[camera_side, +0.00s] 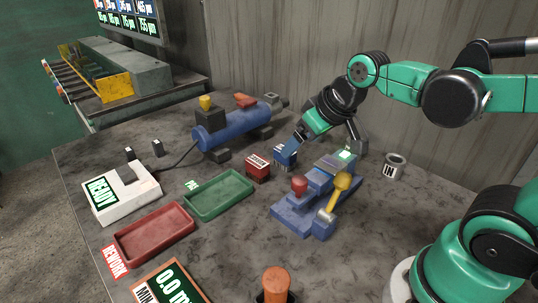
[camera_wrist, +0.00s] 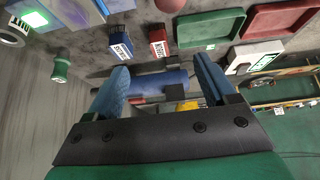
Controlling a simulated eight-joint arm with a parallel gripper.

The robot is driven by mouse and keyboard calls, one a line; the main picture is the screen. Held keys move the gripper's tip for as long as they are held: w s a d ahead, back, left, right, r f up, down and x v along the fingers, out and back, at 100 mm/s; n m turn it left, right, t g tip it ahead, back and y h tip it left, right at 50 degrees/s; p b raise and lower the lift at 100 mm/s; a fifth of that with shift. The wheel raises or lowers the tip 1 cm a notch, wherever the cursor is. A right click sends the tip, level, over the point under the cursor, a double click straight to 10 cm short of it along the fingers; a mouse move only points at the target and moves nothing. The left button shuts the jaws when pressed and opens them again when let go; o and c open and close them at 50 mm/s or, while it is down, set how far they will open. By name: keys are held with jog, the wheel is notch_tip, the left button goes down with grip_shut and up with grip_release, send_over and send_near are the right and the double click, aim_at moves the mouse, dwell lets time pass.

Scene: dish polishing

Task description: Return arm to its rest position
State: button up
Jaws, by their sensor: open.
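My gripper (camera_side: 287,150) is at the end of my green and black arm, which reaches in from the right in the side view. It points down and left over the back middle of the table. In the wrist view my gripper (camera_wrist: 160,72) has its two blue fingers wide apart, with nothing held between them. A blue labelled block (camera_side: 284,160) is close to the fingertips in the side view; I cannot tell whether they touch. In the wrist view the blue block (camera_wrist: 121,46) appears beyond the fingertips, beside a red labelled block (camera_wrist: 158,40).
A blue fixture (camera_side: 292,219) with red and yellow knobs stands below my arm. A blue cylinder machine (camera_side: 235,126) is behind left. A green tray (camera_side: 219,194), a red tray (camera_side: 154,234) and a white READY box (camera_side: 120,196) lie left. A small can (camera_side: 394,167) stands right.

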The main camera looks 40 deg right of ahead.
jog(key=shift+s+a+f+t, duration=0.2)
jog(key=shift+s+a+f, duration=0.05)
jog(key=shift+s+a, duration=0.3)
jog(key=shift+s+a+f+t, duration=0.2)
jog(key=shift+s+a, duration=0.25)
jog(key=shift+s, duration=0.2)
jog(key=shift+o, duration=0.5)
